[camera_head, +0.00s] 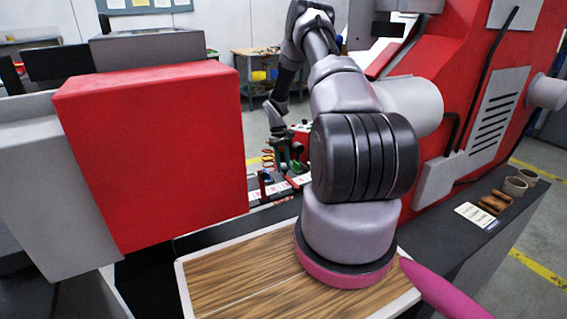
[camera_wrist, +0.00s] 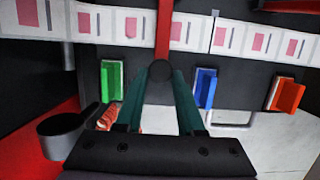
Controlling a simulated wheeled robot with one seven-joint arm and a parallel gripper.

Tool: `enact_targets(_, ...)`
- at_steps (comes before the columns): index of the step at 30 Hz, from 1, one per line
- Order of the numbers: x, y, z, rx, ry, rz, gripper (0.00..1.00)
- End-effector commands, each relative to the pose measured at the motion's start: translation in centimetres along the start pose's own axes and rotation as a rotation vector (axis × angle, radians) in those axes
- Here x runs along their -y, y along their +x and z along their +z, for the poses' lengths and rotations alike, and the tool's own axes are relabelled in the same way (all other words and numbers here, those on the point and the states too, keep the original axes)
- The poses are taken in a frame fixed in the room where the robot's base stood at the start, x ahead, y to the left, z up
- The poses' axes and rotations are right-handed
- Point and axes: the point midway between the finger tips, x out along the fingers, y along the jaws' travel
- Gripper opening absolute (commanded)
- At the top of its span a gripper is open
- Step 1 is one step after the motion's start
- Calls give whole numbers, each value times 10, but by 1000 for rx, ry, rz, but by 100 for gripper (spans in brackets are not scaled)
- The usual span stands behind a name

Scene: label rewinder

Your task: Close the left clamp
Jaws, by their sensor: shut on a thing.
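In the wrist view, my gripper (camera_wrist: 160,85) has its two teal fingers closed in around a dark round knob (camera_wrist: 160,71). The knob sits at the near end of a red bar (camera_wrist: 163,30), which runs up across the white label strip (camera_wrist: 104,22). The bar and knob look like a clamp's lever; the frames do not settle whether it is the left clamp. In the head view, my gripper (camera_head: 288,162) is small and far off, at the label strip behind the red box, and the contact is too small to make out.
Green (camera_wrist: 111,82), blue (camera_wrist: 206,88) and orange (camera_wrist: 286,94) blocks stand on the dark panel below the strip. A dark cup-like part (camera_wrist: 67,130) is at lower left. In the head view, a large red box (camera_head: 150,150) stands left of my arm; the red machine (camera_head: 450,80) rises right.

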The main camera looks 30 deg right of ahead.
Motion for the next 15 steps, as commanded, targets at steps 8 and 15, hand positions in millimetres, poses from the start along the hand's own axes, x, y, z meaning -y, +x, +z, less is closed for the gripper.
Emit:
enact_targets(8,1,4,-5,-9,-6,2,0)
enact_targets(15,1,5,-4,-6,-5,1,0)
